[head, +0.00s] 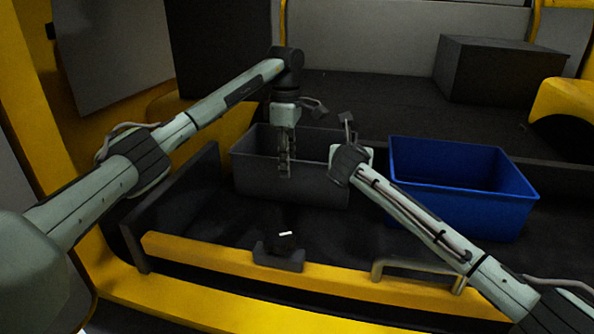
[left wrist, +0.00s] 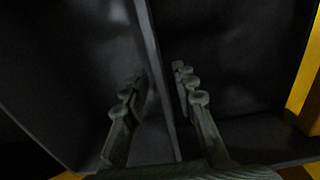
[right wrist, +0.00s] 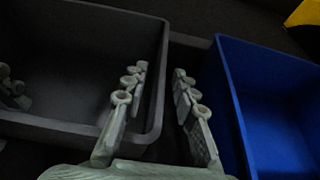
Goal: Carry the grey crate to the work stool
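The grey crate (head: 250,180) stands in the dark drawer, left of the blue crate. My left gripper (head: 285,170) points down at the crate's front wall. In the left wrist view its fingers (left wrist: 160,85) are apart, with a thin dark wall (left wrist: 152,50) running between them and a gap visible. My right gripper (right wrist: 160,85) is open at the grey crate's right side. In the right wrist view the crate's rim (right wrist: 160,60) passes between its fingers, near a rounded corner. In the head view my right wrist partly hides it. The work stool is not visible.
A blue crate (head: 460,200) stands close to the right, with a narrow gap between. The drawer's yellow front (head: 220,255) has a latch (head: 280,255) and a handle (head: 415,272). A dark box (head: 490,70) sits on the deck behind.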

